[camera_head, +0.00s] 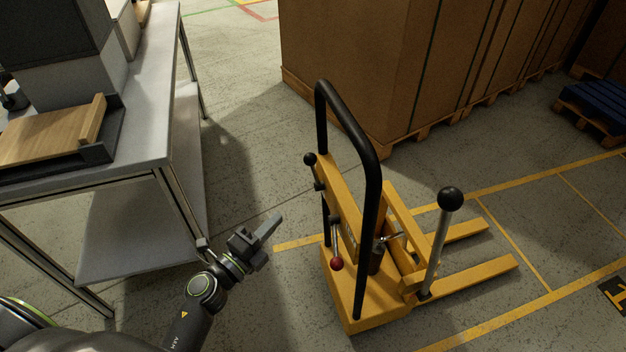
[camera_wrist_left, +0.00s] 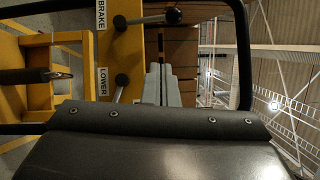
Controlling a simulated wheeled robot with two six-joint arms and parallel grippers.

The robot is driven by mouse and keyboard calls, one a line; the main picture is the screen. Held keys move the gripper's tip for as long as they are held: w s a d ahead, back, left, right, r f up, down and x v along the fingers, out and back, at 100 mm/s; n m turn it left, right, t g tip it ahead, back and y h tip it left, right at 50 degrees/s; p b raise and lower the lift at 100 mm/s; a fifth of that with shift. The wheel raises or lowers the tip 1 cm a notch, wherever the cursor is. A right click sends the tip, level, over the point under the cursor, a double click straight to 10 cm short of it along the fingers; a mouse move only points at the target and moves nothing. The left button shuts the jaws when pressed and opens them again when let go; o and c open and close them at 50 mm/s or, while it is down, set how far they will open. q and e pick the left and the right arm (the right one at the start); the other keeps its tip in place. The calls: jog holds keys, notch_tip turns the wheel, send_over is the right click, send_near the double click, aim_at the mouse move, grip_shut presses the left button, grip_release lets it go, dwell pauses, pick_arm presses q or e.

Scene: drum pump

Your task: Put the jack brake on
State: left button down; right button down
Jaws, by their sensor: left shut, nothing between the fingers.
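The yellow jack (camera_head: 345,290) stands on the floor right of my left gripper (camera_head: 276,222), with a black hoop handle (camera_head: 371,150). In the left wrist view a BRAKE label (camera_wrist_left: 101,15) sits beside a lever with a black knob (camera_wrist_left: 172,16). In the head view a black knob (camera_head: 310,159) and a red knob (camera_head: 336,264) show on the jack; I cannot tell which is the brake. My left gripper is shut and empty, apart from the jack; its fingers also show in the left wrist view (camera_wrist_left: 161,84).
A grey table (camera_head: 150,120) with a wooden board (camera_head: 45,135) stands at the left. Large brown boxes (camera_head: 345,70) stand behind the jack. A long lever with a black ball (camera_head: 450,199) rises at the jack's right. A blue pallet (camera_head: 598,108) lies far right.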

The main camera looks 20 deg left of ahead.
pick_arm(q)
jog(key=shift+d+r+m+h, duration=0.4)
jog(key=shift+d+r+m, duration=0.05)
jog(key=shift+r+m, duration=0.25)
pick_arm(e)
jog(key=shift+a+f, duration=0.1)
jog(key=shift+f, duration=0.05)
pick_arm(q)
jog(key=shift+w, duration=0.1)
send_near(316, 173)
jog(key=d+r, duration=0.4)
jog(key=shift+w+a+r, duration=0.15)
jog(key=shift+w+a, duration=0.1)
jog(key=shift+w, duration=0.4)
jog(key=shift+w+a+r, duration=0.15)
jog(key=shift+w+a, duration=0.1)
jog(key=shift+w, duration=0.4)
jog(key=shift+w+a+r, duration=0.15)
jog(key=shift+w+a, duration=0.1)
jog(key=shift+w, duration=0.4)
pick_arm(e)
jog(key=shift+s+f, duration=0.25)
jog(key=shift+s, duration=0.25)
pick_arm(q)
jog(key=shift+p, duration=0.3)
pick_arm(e)
jog(key=shift+r, duration=0.1)
